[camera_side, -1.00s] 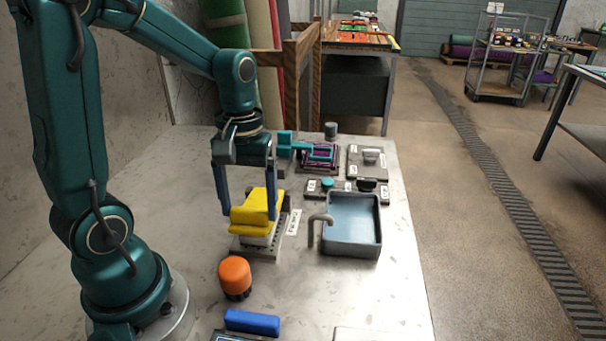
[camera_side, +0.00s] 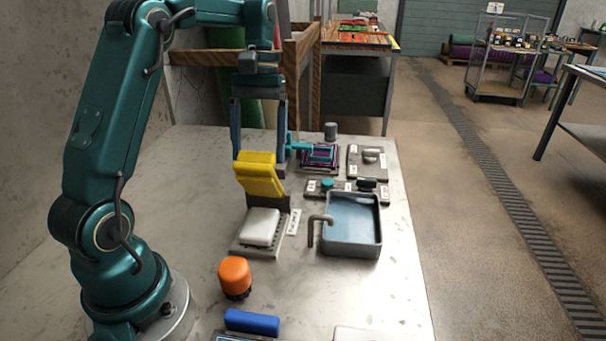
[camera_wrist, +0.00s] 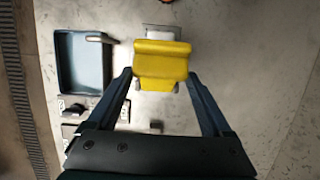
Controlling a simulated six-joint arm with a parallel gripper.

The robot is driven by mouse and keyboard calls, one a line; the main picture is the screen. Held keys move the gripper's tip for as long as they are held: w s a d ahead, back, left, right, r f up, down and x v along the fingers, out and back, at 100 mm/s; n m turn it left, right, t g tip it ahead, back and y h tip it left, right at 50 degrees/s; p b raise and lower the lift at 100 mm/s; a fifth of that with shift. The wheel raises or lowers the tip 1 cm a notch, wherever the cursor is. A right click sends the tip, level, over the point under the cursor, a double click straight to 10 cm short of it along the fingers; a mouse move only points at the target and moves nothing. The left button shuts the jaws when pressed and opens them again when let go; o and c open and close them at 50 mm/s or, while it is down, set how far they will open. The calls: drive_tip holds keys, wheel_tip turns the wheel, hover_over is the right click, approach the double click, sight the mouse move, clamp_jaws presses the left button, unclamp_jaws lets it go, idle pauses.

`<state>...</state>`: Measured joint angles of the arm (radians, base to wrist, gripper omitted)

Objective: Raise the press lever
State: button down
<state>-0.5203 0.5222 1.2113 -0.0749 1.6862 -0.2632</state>
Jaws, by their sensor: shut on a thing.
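The yellow press lever (camera_side: 262,181) is tilted steeply up from its dark hinge bracket in the side view. It also shows in the wrist view (camera_wrist: 161,62). The press's grey base plate (camera_side: 247,250) carries a white block (camera_side: 261,227), which lies uncovered below the lever. My gripper (camera_side: 259,158) is at the lever's raised top end, shut on it. In the wrist view my gripper (camera_wrist: 160,74) has one finger at each side of the yellow lever. The exact contact is partly hidden.
A blue-grey basin (camera_side: 352,225) with a bent tap stands right of the press. An orange knob (camera_side: 235,276) and a blue block (camera_side: 252,322) are in front. A teal-handled purple frame (camera_side: 320,156) is behind. Bare table lies left of the press.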

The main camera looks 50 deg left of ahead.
drive_tip(key=shift+w+a+r, duration=0.1)
drive_tip(key=shift+w+a, duration=1.35)
drive_tip(key=shift+a, duration=0.1)
drive_tip(key=shift+w+a, duration=0.1)
